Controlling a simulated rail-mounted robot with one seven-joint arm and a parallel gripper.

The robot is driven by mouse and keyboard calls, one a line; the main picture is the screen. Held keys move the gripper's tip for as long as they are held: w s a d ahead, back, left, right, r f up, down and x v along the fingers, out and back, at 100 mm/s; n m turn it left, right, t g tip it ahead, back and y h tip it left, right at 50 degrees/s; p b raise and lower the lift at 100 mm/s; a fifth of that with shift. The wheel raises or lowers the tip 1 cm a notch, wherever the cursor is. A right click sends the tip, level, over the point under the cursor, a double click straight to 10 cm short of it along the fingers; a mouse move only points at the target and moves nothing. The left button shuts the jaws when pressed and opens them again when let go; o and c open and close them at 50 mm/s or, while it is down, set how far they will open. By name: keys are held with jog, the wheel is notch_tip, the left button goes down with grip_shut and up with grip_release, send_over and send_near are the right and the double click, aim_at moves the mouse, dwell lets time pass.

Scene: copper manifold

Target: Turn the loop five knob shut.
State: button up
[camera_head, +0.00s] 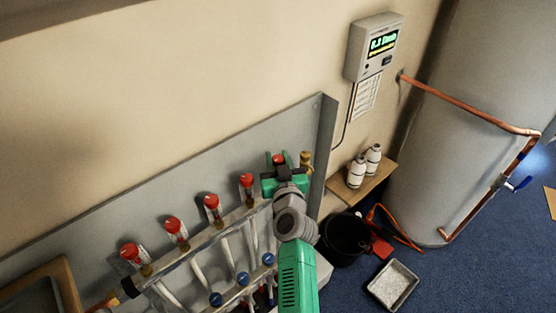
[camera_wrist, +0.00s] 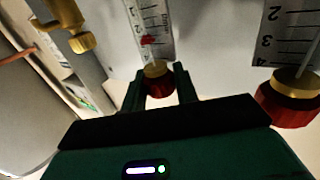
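The manifold (camera_head: 205,243) carries a row of red knobs along the grey backboard. Counting from the left, the fifth red knob (camera_head: 279,159) is the rightmost, and my gripper (camera_head: 276,172) is at it. In the wrist view this red knob (camera_wrist: 159,86) with its brass collar sits between the two fingers of my gripper (camera_wrist: 160,84). The fingers lie close along both its sides, with no clear gap visible. Beyond it stands a clear flow gauge (camera_wrist: 151,25) with a red marker (camera_wrist: 149,39). The knob's underside is partly hidden by the gripper.
The neighbouring red knob (camera_wrist: 290,105) is close on the right in the wrist view. A brass fitting (camera_head: 306,162) stands just right of my gripper. A wall meter (camera_head: 375,48) has a lit green display. A black bucket (camera_head: 345,240) and a tray (camera_head: 393,285) are on the floor.

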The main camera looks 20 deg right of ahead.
jog(key=shift+r+h+p, duration=0.25)
jog(key=shift+h+p, duration=0.05)
jog(key=shift+p, duration=0.5)
jog(key=shift+m+h+p, duration=0.5)
jog(key=shift+p, duration=0.35)
jog(key=shift+f+m+g+h+p, duration=0.15)
jog(key=shift+m+g+h+p, duration=0.2)
jog(key=shift+p, duration=0.25)
jog(key=shift+f, duration=0.1)
jog(key=o, duration=0.9)
jog(key=shift+o, duration=0.2)
